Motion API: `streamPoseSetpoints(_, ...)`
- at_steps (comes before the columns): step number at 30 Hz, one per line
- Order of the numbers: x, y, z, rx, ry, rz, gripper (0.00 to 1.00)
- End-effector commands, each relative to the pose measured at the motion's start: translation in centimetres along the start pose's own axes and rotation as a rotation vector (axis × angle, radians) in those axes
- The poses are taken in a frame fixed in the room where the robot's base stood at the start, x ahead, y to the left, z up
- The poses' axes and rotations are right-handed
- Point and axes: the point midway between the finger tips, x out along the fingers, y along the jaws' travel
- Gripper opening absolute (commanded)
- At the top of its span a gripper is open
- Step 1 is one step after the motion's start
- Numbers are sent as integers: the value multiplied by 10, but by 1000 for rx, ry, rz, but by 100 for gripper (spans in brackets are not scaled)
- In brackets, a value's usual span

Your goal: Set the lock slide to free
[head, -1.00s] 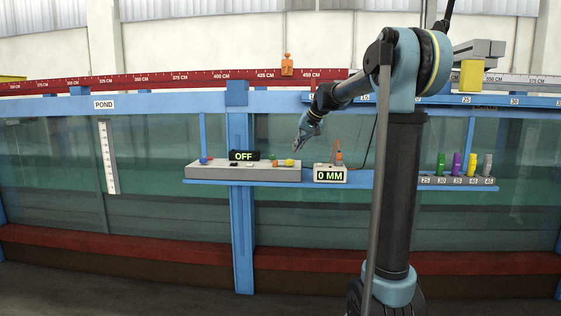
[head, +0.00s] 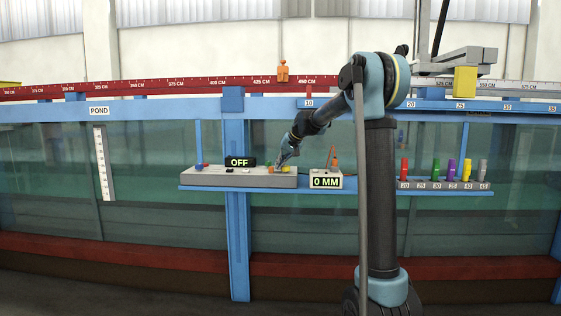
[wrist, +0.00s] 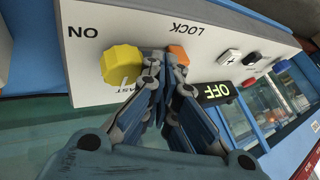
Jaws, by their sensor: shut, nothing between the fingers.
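The lock slide is an orange piece (wrist: 180,54) on the sloping pale control panel (wrist: 88,20), next to the word LOCK in the wrist view. My gripper (wrist: 164,60) is shut and empty, with its fingertips right at the orange slide. I cannot tell whether they touch it. The fingers hide part of the slide and the panel lettering beneath them, so its setting is not readable. In the head view my gripper (head: 281,163) is low over the right part of the panel, by the orange slide (head: 269,167).
A yellow knob (wrist: 122,65) sits close beside my fingers. A display reading OFF (wrist: 215,91), a black-and-white switch (wrist: 230,57) and red and blue buttons are farther along. The 0 MM box (head: 326,181) stands right of the panel, with colored pegs (head: 437,169) beyond.

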Motion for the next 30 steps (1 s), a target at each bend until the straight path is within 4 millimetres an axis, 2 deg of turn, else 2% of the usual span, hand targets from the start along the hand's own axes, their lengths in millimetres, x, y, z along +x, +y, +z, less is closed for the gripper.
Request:
streamPoseSetpoints(4,6,0,0,0,0,0,0)
streamPoseSetpoints(15,8,-1,0,-1,0,0,0)
streamPoseSetpoints(23,20,-24,0,-2,0,-1,0)
streamPoseSetpoints(30,21,-25,0,-1,1,-1,0)
